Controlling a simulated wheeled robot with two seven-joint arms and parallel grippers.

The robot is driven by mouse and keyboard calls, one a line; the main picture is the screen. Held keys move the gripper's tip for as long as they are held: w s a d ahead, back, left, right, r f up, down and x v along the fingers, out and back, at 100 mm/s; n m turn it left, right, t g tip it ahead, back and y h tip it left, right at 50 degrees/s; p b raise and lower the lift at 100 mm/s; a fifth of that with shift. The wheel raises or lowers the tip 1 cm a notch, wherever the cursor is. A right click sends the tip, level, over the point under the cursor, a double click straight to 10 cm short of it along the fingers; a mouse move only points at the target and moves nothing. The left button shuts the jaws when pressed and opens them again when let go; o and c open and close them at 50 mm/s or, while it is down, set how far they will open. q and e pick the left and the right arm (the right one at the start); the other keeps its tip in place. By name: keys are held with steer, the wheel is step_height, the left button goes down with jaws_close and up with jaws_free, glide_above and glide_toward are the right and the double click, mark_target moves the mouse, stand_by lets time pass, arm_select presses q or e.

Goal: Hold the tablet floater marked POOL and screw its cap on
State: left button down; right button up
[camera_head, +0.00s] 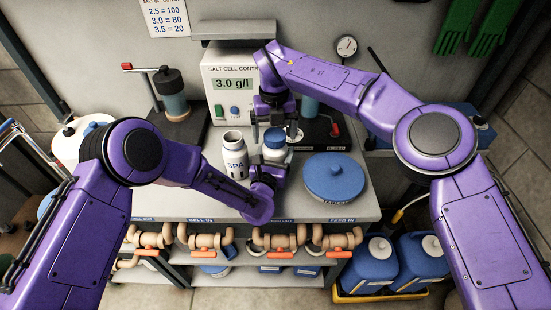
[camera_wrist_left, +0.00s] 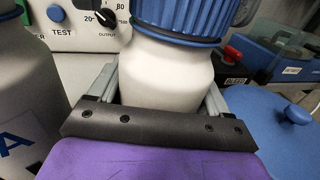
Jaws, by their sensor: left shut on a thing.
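The tablet floater (camera_head: 273,156) is a white bottle standing upright on the counter's middle; any POOL marking is hidden. In the left wrist view its white body (camera_wrist_left: 165,75) sits between the fingers of my left gripper (camera_wrist_left: 160,95), which is shut on it. The blue ribbed cap (camera_head: 275,137) is on top of the floater, also at the top of the left wrist view (camera_wrist_left: 185,18); I cannot tell how tight it sits. My right gripper (camera_head: 274,129) points down over the cap, its fingers spread to either side, apart from it.
A white bottle marked SPA (camera_head: 235,163) with an uncapped top stands close on the left. A round blue lid (camera_head: 340,178) lies on the right. The salt cell controller (camera_head: 229,82) stands behind. Pipes with orange handles (camera_head: 280,254) run below the counter's front edge.

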step_height(320, 180, up, 12)
stand_by(0.6)
arm_select(q)
jaws_free()
